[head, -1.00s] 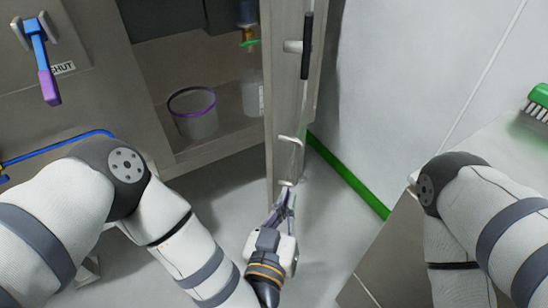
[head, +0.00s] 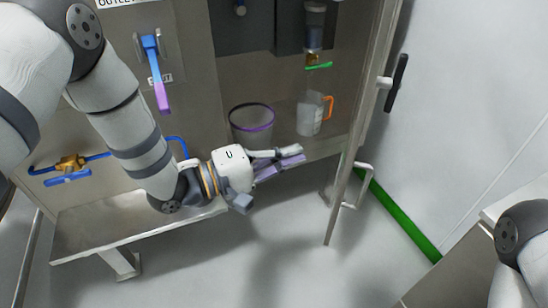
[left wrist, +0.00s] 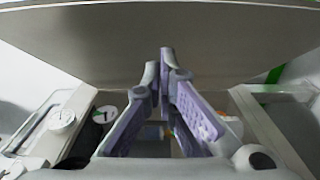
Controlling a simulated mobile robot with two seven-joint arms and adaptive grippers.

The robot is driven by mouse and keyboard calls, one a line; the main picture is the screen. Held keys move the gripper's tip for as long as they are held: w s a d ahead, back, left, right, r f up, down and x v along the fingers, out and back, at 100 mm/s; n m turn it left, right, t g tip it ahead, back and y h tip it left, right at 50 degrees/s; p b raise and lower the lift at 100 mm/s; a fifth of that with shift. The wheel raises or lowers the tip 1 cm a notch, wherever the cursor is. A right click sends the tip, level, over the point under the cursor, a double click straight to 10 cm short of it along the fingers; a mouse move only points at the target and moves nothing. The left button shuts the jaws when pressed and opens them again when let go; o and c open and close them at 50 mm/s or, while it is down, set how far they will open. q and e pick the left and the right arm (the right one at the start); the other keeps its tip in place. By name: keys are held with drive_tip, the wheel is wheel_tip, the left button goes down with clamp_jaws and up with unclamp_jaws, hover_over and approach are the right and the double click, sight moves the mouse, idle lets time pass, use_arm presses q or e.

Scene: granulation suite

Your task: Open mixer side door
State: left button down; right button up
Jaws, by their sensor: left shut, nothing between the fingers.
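The mixer side door (head: 353,150) stands swung open, seen nearly edge-on in the head view. It has a black-gripped lever (head: 397,82) and a pale D-shaped pull (head: 362,186) on its right-hand face. My left gripper (head: 302,155) is shut and empty, in front of the open compartment's lower edge and left of the door, apart from the pull. Its purple-padded fingers (left wrist: 166,62) also show in the left wrist view, below a broad grey panel that I cannot identify for sure. My right gripper is out of view.
Inside the compartment are a purple-rimmed bucket (head: 251,124) and an orange-handled jug (head: 311,114). A blue-purple lever (head: 155,75) is on the left panel. A low shelf (head: 90,235) projects below. The floor in front is clear.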

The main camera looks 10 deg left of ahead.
use_arm(q)
drive_tip(key=w+d, duration=0.1)
drive_tip(key=d, duration=0.5)
drive_tip(key=shift+w+d, duration=0.35)
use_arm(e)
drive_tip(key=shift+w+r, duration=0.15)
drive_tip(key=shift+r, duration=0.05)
use_arm(q)
drive_tip(key=shift+d, duration=0.1)
